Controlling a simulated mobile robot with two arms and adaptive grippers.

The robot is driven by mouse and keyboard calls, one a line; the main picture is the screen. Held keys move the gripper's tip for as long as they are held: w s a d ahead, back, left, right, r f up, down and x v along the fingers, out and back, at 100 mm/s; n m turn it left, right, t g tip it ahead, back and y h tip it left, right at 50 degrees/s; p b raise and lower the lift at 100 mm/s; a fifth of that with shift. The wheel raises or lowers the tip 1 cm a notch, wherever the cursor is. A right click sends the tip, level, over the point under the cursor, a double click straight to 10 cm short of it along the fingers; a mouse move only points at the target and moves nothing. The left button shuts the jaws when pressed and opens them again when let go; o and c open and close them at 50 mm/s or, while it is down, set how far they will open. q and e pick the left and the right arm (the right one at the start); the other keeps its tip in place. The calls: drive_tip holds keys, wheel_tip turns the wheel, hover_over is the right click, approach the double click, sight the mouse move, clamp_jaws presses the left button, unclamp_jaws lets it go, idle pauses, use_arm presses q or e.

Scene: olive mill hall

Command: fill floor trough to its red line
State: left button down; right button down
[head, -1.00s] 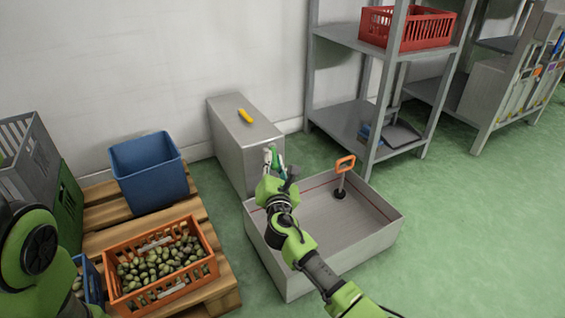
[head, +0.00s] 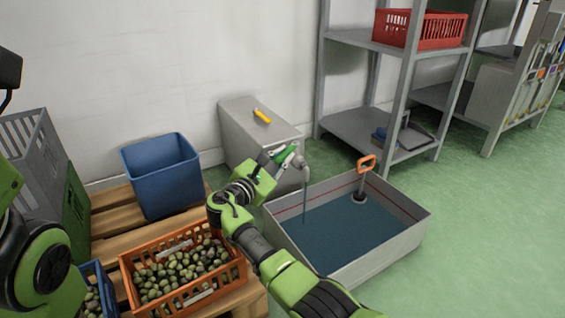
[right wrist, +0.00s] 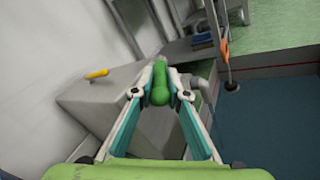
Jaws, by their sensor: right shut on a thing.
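The floor trough (head: 383,258) is a pale metal basin with dark blue water (head: 345,235) in it. Its red line (head: 400,205) shows on the inner walls, above the water surface. A thin stream falls from the grey tap spout (head: 302,164) into the left part of the trough. My right gripper (head: 282,155) is shut on the green tap handle (right wrist: 160,85), beside the grey cabinet. An orange-handled plug (head: 367,163) stands upright in the trough's far corner, its black foot at the water. My left gripper is out of view.
The grey cabinet (head: 240,130) bears a yellow-handled tool (head: 262,116). On the left, a pallet holds a blue bin (head: 160,175) and an orange crate (head: 130,283) of olives. A grey shelf rack (head: 355,125) stands behind. The green floor to the right is clear.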

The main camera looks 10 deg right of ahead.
sight(282, 154)
drive_tip(key=shift+w+a, duration=0.1)
idle(0.4)
drive_tip(key=c, duration=2)
unclamp_jaws()
drive_tip(key=shift+c, duration=0.2)
wheel_tip(282, 154, up, 10)
